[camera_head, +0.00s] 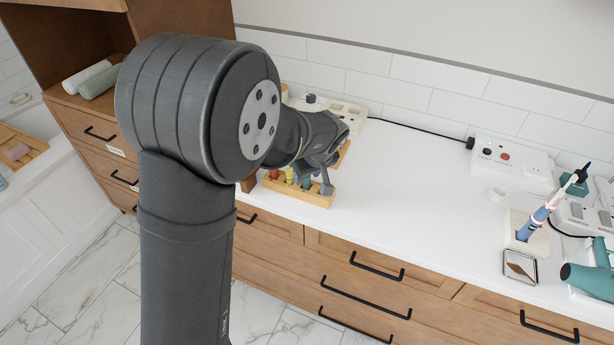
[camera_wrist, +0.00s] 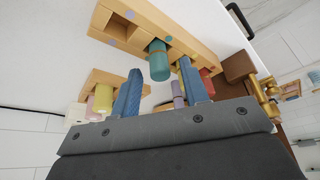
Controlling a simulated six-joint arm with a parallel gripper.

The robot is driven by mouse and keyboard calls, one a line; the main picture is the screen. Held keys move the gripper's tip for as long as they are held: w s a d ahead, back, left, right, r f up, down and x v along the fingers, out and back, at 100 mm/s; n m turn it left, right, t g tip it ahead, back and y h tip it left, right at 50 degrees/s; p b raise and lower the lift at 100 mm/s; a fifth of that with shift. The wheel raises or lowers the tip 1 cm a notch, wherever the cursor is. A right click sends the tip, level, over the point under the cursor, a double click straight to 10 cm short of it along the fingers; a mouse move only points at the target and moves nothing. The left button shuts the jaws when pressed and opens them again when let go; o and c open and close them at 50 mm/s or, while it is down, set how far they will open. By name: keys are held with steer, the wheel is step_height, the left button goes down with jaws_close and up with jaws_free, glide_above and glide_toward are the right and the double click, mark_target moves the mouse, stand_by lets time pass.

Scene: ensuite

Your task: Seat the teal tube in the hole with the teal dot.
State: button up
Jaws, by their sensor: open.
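The teal tube (camera_wrist: 159,62) stands in a wooden rack (camera_wrist: 205,45) in the wrist view, its free end pointing toward my gripper. The rack (camera_head: 318,201) also shows at the counter's front edge in the head view, with the teal tube (camera_head: 307,184) at its right part. My gripper (camera_wrist: 160,68) is open, with its two blue fingers apart and the teal tube's end showing between their tips. I cannot tell whether the fingers touch it.
A yellow tube and a red tube (camera_wrist: 207,82) stand in the same rack, close to my right finger. A second wooden rack (camera_wrist: 92,82) holds a yellow tube (camera_wrist: 103,98) and a pinkish tube. Counter right of the racks (camera_head: 400,190) is clear.

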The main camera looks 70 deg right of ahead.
steer(key=v, duration=1)
steer(key=shift+r, duration=0.35)
steer(key=shift+f, duration=0.1)
steer(key=x, duration=1.2)
steer(key=shift+a+f, duration=0.15)
steer(key=shift+f, duration=0.15)
step_height(320, 180, up, 3)
steer(key=shift+s+f, duration=0.1)
steer(key=shift+r, duration=0.6)
